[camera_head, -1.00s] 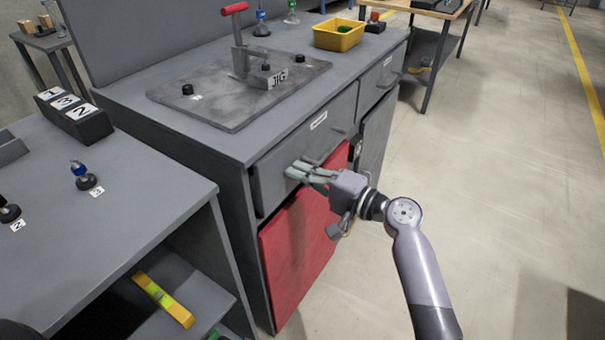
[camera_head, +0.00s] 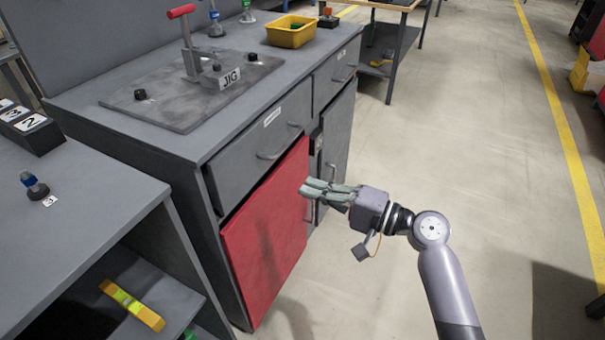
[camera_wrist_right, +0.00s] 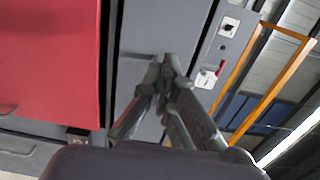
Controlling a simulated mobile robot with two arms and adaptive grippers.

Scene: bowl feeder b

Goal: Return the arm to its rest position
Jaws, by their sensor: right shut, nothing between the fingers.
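My right gripper (camera_head: 308,189) is shut and empty in the head view. It is in front of the workbench, near the right edge of the red door (camera_head: 268,240), and looks apart from it. In the right wrist view its fingertips (camera_wrist_right: 168,62) meet, with a grey cabinet panel behind them. The red door (camera_wrist_right: 50,60) shows at left there. My right arm reaches in from the lower right of the head view. My left gripper is not in view.
The grey workbench (camera_head: 190,140) carries a jig plate (camera_head: 150,105) with a red-handled clamp and a yellow bin (camera_head: 291,31). A side bench (camera_head: 90,210) stands at left, with a yellow level (camera_head: 132,305) on its lower shelf.

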